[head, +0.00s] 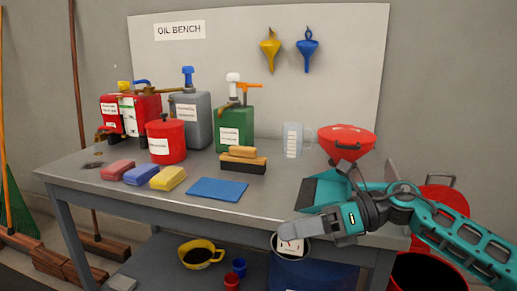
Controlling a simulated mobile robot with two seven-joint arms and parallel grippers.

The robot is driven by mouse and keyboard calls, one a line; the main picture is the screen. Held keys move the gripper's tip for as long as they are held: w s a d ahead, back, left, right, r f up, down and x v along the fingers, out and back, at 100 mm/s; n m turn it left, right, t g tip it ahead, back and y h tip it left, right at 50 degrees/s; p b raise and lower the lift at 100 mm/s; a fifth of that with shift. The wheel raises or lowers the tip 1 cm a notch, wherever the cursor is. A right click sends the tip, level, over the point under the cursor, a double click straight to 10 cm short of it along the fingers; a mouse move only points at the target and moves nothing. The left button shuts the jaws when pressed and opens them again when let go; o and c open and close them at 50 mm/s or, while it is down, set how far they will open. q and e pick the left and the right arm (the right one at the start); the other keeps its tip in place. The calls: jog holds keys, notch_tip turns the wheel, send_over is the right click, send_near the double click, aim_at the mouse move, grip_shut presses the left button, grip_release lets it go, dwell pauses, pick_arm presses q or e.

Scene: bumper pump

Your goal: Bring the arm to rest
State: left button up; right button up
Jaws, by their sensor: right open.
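My right arm comes in from the right side of the head view, teal and grey. Its wrist reaches left over the front right edge of the grey workbench (110,178). My right gripper (302,231) points left and down in front of the bench edge. Its jaws are open, and I see nothing held between them. A round, dark-rimmed thing with a pale label (290,246) shows just below the gripper; I cannot tell whether they touch. My left gripper is not in view.
Behind stand a red can (166,142), a grey pump jug (190,118) and a green pump jug (234,130). A red funnel (347,143) and a teal tray-like thing (322,191) are near my arm. A blue cloth (217,189) lies at the front. A yellow pan (201,255) is below.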

jog(key=s+a+f+m+t+y, duration=0.2)
jog(key=a+m+t+y, duration=0.45)
jog(key=m, duration=0.65)
jog(key=s+d+f+m+t+h, duration=0.1)
jog(key=s+d+f+m+h, duration=0.45)
jog(key=f+m, duration=0.45)
jog(key=s+d+f+m+t+h, duration=0.2)
jog(key=s+d+f+m+h, duration=0.4)
jog(key=m, duration=0.5)
jog(key=s+d+f+m+t+h, duration=0.1)
jog(key=s+d+f+m+h, duration=0.25)
jog(key=f+m+h, duration=0.55)
pick_arm(q)
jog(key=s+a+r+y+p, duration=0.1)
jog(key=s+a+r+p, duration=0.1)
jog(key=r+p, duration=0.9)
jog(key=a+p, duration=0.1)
jog(key=p, duration=0.4)
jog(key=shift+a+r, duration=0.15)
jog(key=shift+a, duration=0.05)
pick_arm(e)
notch_tip(320, 180, up, 11)
jog(key=s+d+m+y, duration=0.1)
jog(key=d, duration=0.1)
jog(key=shift+s+d+m, duration=0.2)
jog(key=shift+d+m, duration=0.1)
